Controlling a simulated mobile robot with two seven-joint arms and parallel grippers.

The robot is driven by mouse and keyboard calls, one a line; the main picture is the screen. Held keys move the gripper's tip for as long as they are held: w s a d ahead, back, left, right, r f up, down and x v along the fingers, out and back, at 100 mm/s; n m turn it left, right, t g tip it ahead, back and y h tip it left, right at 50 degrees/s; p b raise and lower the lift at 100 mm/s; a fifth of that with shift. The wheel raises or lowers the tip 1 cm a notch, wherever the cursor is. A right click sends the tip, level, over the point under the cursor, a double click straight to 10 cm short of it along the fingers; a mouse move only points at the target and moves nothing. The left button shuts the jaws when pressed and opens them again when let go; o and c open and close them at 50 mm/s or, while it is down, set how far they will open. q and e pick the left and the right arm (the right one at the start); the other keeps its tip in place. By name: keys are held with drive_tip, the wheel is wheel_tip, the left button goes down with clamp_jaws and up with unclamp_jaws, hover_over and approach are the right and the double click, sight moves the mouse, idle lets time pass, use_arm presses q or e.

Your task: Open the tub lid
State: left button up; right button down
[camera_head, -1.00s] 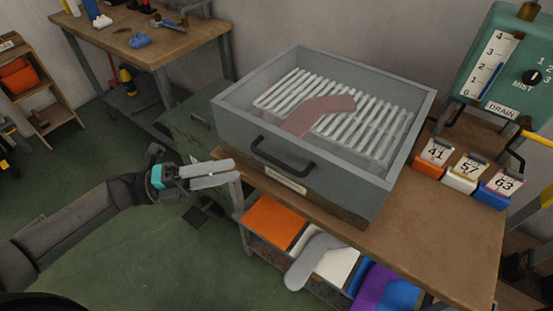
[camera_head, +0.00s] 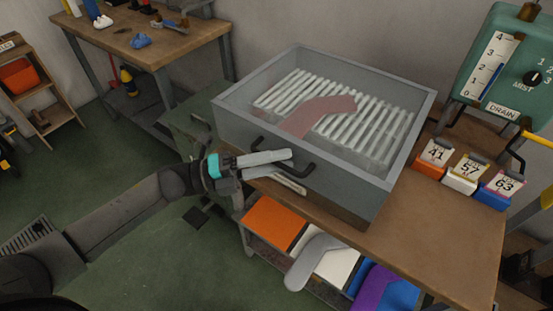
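The tub (camera_head: 345,200) is a grey box on the bench, with a see-through lid (camera_head: 240,95) lying closed across its top. A pink sock shape (camera_head: 318,112) lies on white slats inside. A dark bar handle (camera_head: 303,172) sits on the tub's front. My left gripper (camera_head: 290,161) reaches in from the left, its two pale fingers slightly apart. The fingers lie across the handle in this view and hide its middle. I cannot tell whether they touch it. My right gripper is not in view.
The tub stands on a wooden bench (camera_head: 420,245). Orange, white and blue numbered boxes (camera_head: 494,190) and a green panel with a dial (camera_head: 505,65) are at the right. Coloured bins (camera_head: 273,220) sit below the bench edge. Another workbench (camera_head: 150,45) stands at the back left.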

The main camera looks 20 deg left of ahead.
use_arm(q)
clamp_jaws()
idle(1.2)
